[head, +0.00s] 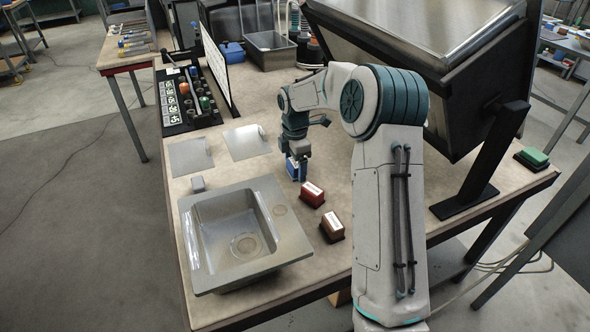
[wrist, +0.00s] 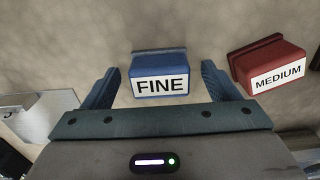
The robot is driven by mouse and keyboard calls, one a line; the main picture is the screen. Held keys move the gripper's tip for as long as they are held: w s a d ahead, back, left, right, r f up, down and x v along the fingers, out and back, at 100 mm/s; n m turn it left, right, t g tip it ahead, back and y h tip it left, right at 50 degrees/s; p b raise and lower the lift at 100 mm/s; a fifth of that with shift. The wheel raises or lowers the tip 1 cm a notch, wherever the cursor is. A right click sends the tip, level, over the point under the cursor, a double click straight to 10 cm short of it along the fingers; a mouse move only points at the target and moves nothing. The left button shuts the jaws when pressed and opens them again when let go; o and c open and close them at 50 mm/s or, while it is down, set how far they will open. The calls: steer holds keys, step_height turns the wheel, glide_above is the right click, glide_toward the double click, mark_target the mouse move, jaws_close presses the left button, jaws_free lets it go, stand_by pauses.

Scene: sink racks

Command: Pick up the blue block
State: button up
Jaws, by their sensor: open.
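The blue block (wrist: 160,74), with a white label reading FINE, stands on the table between my gripper's two fingers in the wrist view. My gripper (wrist: 160,85) is open, with a gap on each side of the block, and its palm is close to the labelled face. In the head view my gripper (head: 297,165) points down at the table behind the sink's right corner. The blue block (head: 293,169) shows only in part there, mostly hidden by the fingers. I cannot tell whether any finger touches it.
A red block (wrist: 270,65) labelled MEDIUM stands just right of the right finger; it also shows in the head view (head: 312,194). A brown-red block (head: 332,226) stands nearer. The sink (head: 205,245) lies to the left, flat plates (head: 246,142) behind it, and a large tilted dark-framed box (head: 420,50) to the right.

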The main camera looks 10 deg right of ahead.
steer(key=shift+f, duration=0.45)
steer(key=c, duration=1.1)
steer(key=shift+r, duration=0.1)
steer(key=shift+r, duration=0.55)
steer(key=r, duration=0.1)
steer(key=d+r, duration=0.1)
steer(key=r, duration=0.1)
steer(key=shift+s+r, duration=0.15)
steer(key=shift+r, duration=0.15)
steer(key=s+d+r, duration=0.1)
steer(key=d+r, duration=0.2)
steer(key=d, duration=0.2)
steer(key=s+d+r+p, duration=0.1)
steer(key=s+d+r, duration=0.1)
steer(key=d, duration=0.3)
steer(key=shift+s+r, duration=0.3)
steer(key=shift+r, duration=0.3)
